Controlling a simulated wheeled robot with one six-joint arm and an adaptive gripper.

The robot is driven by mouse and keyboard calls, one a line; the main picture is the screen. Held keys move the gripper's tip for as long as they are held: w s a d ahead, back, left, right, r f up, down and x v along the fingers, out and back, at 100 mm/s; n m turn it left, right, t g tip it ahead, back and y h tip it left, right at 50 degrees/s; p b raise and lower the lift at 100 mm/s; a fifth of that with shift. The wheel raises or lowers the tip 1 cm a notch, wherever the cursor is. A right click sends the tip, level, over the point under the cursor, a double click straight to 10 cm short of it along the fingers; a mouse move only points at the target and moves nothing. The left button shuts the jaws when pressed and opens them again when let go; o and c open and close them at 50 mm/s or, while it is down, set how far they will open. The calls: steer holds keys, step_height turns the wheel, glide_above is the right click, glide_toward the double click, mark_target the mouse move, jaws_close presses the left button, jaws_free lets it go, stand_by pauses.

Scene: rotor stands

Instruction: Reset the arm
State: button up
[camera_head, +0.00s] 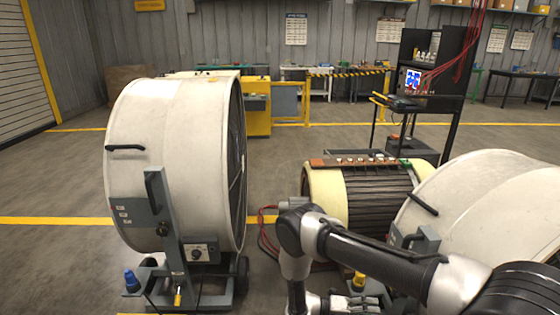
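My arm (380,255) reaches in from the lower right corner and bends down near the bottom middle. My gripper is not clearly visible; the end of the arm drops to the bottom edge, where the lowest parts are cut off. A large white drum-shaped rotor housing (165,160) stands upright on a grey wheeled stand (172,245) at the left. A second white housing (495,205) is at the right, partly hidden behind my arm. A cream and dark ribbed cylinder (372,195) lies between them, behind my arm.
A blue knob (131,280) sits on the left stand's foot. A black trolley (425,95) with a screen and red cables stands behind the ribbed cylinder. Yellow lines (55,220) cross the grey floor. Benches line the back wall. Floor at the left is clear.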

steer(key=s+a+r+m+g+y, duration=0.15)
steer(key=r+m+y, duration=0.45)
steer(key=r+m, duration=0.8)
steer(key=s+a+r+m+g+y, duration=0.2)
steer(key=r+m+y, duration=0.5)
steer(key=r, duration=1.1)
steer(key=s+d+r+m+t+y, duration=0.1)
steer(key=s+d+r+m+t, duration=0.2)
steer(key=r, duration=0.6)
steer(key=s+d+r+m+t+y, duration=0.1)
steer(key=s+d+r+m+t, duration=0.2)
steer(key=r, duration=0.6)
steer(key=s+d+r+m+t+y, duration=0.2)
steer(key=s+r+m, duration=0.3)
steer(key=s+r, duration=0.3)
steer(key=shift+d+r+m+t, duration=0.4)
steer(key=shift+d+r+t, duration=0.2)
steer(key=shift+t, duration=0.25)
